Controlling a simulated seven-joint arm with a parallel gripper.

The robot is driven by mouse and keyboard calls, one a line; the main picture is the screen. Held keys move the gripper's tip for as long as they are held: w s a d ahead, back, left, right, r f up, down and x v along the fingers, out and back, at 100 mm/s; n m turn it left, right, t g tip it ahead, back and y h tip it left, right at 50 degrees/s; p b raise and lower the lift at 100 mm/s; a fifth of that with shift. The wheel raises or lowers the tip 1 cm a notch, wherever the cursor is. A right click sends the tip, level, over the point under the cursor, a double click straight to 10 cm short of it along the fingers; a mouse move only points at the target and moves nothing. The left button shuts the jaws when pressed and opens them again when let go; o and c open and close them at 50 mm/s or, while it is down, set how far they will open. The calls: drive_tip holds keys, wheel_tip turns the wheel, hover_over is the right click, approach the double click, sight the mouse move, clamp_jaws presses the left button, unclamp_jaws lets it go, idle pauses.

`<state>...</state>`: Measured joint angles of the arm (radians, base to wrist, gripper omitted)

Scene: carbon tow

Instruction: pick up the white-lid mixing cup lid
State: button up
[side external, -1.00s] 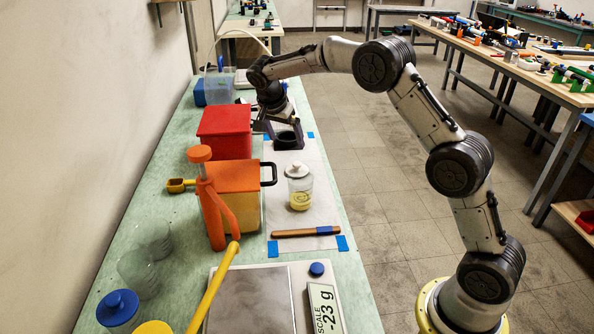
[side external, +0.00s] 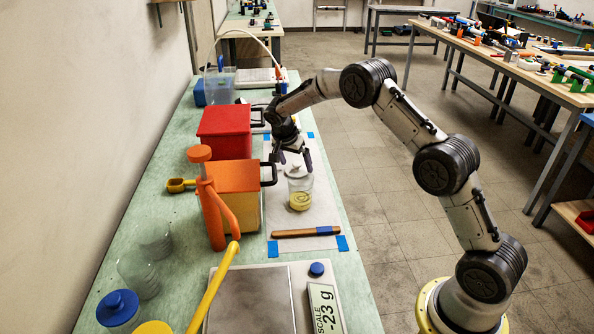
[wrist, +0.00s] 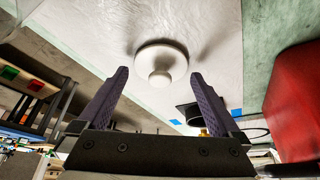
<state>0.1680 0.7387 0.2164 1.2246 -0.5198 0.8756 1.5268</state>
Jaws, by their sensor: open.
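The white lid (side external: 297,170) with its round knob sits on the clear mixing cup (side external: 300,190), which holds something yellow. The cup stands upright on the pale mat. In the wrist view the round white lid (wrist: 160,55) lies just beyond the fingertips, its knob between their lines. My gripper (side external: 291,158) is open and empty, tilted, with its fingers close above and behind the lid. In the wrist view both purple-grey fingers of my gripper (wrist: 160,75) are spread apart. I cannot tell the exact gap to the lid.
An orange box (side external: 233,192) with a black handle and a red box (side external: 224,133) stand left of the cup. A wooden-handled tool (side external: 306,232) lies in front on the mat (side external: 328,200). A scale (side external: 250,302) is nearer the camera. Right of the mat is the bench edge.

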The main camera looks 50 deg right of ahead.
drive_tip(key=shift+d+f, duration=0.25)
drive_tip(key=shift+f, duration=0.35)
drive_tip(key=shift+w, duration=0.1)
drive_tip(key=shift+c, duration=0.3)
drive_tip(key=c, duration=1)
drive_tip(key=shift+r, duration=0.1)
